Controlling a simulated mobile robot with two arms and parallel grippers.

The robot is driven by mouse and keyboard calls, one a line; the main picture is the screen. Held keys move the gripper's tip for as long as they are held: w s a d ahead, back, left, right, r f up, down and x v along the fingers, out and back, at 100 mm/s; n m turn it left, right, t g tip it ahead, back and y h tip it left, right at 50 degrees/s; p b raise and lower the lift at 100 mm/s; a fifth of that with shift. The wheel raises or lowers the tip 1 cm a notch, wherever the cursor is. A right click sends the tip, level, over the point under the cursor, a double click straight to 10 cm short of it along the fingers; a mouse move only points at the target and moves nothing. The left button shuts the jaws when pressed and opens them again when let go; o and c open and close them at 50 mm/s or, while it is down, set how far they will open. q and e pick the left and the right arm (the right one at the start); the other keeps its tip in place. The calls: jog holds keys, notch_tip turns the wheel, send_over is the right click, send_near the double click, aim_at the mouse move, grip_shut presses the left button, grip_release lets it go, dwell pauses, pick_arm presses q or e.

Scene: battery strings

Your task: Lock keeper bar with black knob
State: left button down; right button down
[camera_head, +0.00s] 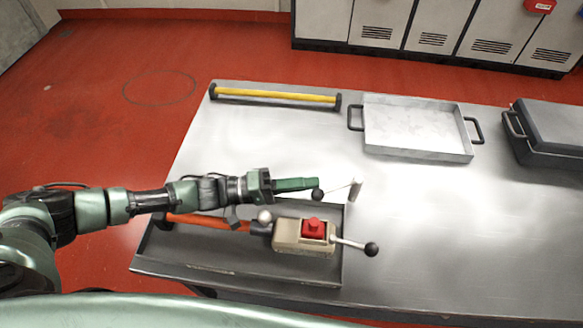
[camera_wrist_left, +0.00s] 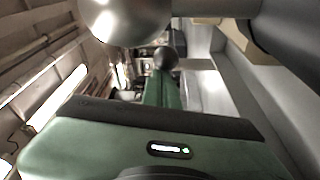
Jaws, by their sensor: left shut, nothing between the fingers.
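My left gripper (camera_head: 316,184) reaches over the tray from the left. Its green fingers are shut and empty, with their tips right at this black knob; I cannot tell whether they touch. In the left wrist view a dark round knob (camera_wrist_left: 166,57) shows just past the tips of the fingers (camera_wrist_left: 162,88). A second black knob (camera_head: 372,249) ends a lever on a beige box with a red button (camera_head: 313,228).
The beige box (camera_head: 290,238) and an orange bar (camera_head: 205,222) lie in a dark shallow tray (camera_head: 310,276). A pale ball (camera_head: 265,216) stands just below my gripper. A yellow bar (camera_head: 275,95), metal tray (camera_head: 415,128) and dark case (camera_head: 550,125) lie farther back.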

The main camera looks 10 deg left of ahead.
pick_arm(q)
jog(key=shift+s+d+f, duration=0.1)
jog(key=shift+d+f, duration=0.05)
jog(key=shift+d, duration=0.05)
jog(key=shift+s, duration=0.1)
notch_tip(320, 180, up, 20)
dwell(0.6)
dwell(0.4)
